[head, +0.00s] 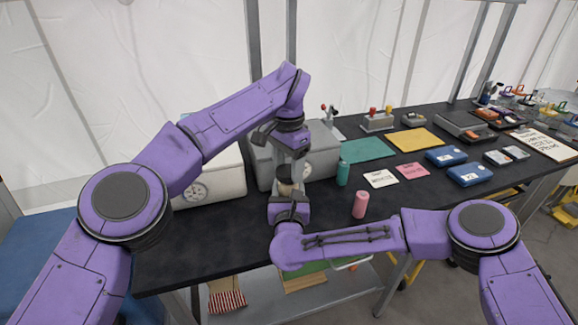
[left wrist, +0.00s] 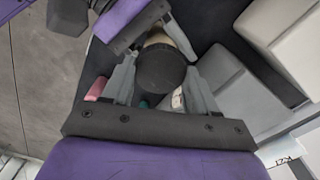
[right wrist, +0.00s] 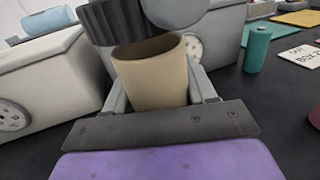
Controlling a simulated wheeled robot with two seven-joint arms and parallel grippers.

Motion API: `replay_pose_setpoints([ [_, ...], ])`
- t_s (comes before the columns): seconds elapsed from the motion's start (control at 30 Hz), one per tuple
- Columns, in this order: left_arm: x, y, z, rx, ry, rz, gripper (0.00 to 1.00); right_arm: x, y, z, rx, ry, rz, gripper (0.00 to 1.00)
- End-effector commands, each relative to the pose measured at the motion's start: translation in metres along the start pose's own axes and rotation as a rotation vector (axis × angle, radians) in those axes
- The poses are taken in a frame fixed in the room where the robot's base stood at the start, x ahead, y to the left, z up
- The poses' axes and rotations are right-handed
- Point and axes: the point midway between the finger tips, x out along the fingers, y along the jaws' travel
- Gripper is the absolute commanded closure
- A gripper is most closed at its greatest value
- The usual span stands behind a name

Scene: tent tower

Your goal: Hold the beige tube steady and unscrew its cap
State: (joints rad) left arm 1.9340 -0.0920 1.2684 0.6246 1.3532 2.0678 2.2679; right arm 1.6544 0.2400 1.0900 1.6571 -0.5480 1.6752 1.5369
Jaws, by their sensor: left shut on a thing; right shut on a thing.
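The beige tube (right wrist: 150,75) stands upright in the right wrist view, with my right gripper (right wrist: 155,90) shut around it. Its round rim and dark hollow inside show. The dark, ridged cap (right wrist: 128,22) is just above the rim, off to the left, and looks apart from the tube. In the left wrist view my left gripper (left wrist: 160,75) is shut on the cap (left wrist: 160,70), with a bit of the tube (left wrist: 165,38) behind it. In the head view my left gripper (head: 285,172) is directly above the tube (head: 287,189), which my right gripper holds from the front.
Grey-white machines with dials (head: 210,185) stand behind and left of the tube. A teal tube (head: 343,173) and a pink tube (head: 360,205) stand to the right. Cards, blue boxes (head: 446,157) and a yellow sheet (head: 416,140) lie farther right. The black tabletop (head: 225,235) is clear at front left.

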Motion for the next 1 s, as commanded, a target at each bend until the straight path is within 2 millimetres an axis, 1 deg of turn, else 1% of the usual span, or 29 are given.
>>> replay_pose_setpoints([
  [0.03,-0.005,0.0,-0.001,0.0,0.002,-0.003,0.79,-0.002,0.001,-0.004,-0.003,0.008,0.002,1.0],
  [0.13,-0.022,0.001,0.0,-0.002,0.004,-0.003,0.79,-0.002,0.001,-0.005,-0.003,0.008,0.003,1.0],
  [0.23,-0.034,0.0,0.0,-0.003,0.001,-0.002,0.79,-0.002,0.001,-0.005,-0.003,0.008,0.004,1.0],
  [0.3,-0.038,0.0,0.0,-0.001,0.002,-0.001,0.79,-0.002,0.002,-0.005,-0.003,0.008,0.004,1.0],
  [0.47,-0.038,0.0,0.0,0.0,0.002,0.0,0.79,-0.002,0.002,-0.005,-0.002,0.009,0.004,1.0],
  [0.5,-0.038,0.0,0.0,0.0,0.002,0.0,0.79,-0.002,0.002,-0.005,-0.002,0.009,0.005,0.41],
  [0.57,-0.038,0.0,0.0,0.0,0.001,-0.001,0.79,-0.002,0.002,-0.004,-0.002,0.008,0.005,0.22],
  [0.6,-0.038,0.0,0.0,0.0,0.001,-0.001,0.79,-0.002,0.002,-0.004,-0.002,0.007,0.004,0.15],
  [0.87,-0.038,0.001,0.0,0.001,0.001,-0.001,0.79,-0.002,0.001,-0.002,-0.001,0.003,0.002,0.15],
  [0.93,-0.036,0.001,0.0,0.001,0.001,0.0,0.79,-0.006,0.001,-0.002,-0.001,0.002,0.004,0.15],
  [1.0,-0.032,0.001,0.0,0.001,0.001,0.0,0.79,-0.016,0.002,-0.003,-0.001,0.001,0.006,0.15],
])
